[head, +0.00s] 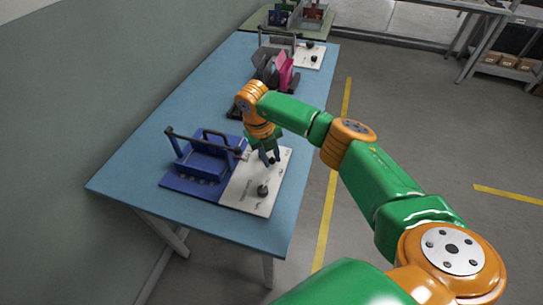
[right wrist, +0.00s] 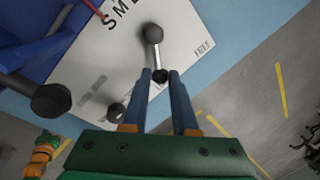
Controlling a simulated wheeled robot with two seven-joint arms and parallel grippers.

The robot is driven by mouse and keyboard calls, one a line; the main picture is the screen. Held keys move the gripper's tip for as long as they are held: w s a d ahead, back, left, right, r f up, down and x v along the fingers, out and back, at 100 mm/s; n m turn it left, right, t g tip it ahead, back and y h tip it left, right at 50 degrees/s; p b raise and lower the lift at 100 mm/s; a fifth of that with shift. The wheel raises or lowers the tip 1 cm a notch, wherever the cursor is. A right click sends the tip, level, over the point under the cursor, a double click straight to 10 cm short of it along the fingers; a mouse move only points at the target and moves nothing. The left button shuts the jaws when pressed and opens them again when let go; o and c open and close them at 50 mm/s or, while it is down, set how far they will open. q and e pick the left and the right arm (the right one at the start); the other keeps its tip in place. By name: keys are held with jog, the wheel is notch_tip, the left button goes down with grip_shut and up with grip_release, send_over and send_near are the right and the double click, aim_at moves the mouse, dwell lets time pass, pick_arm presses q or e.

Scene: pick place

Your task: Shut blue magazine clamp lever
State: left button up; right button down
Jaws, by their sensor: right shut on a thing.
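The blue magazine (head: 205,158) stands on a blue base with a white plate (head: 240,198) at the near end of the table. It also shows at the upper left of the right wrist view (right wrist: 45,45). My right gripper (head: 270,159) is low over the plate. In the right wrist view its fingertips (right wrist: 161,74) are shut on the black end of a clamp lever (right wrist: 155,50), whose metal rod runs to a grey pivot on the plate. A second dark knob (head: 262,190) stands nearer on the plate, apart from the gripper. My left gripper is not in view.
The blue table (head: 185,105) runs along a wall. A black bar (head: 203,140) spans the magazine. Further back are a grey and pink fixture (head: 284,72) and another white plate (head: 310,57). The table's near left corner is clear.

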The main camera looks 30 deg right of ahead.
aim_at(266, 169)
jog(key=c, duration=0.7)
grip_release()
jog(key=shift+w, duration=0.1)
notch_tip(266, 169, up, 7)
jog(key=a, duration=0.1)
jog(key=shift+a+b, duration=0.25)
jog(key=shift+b, duration=0.2)
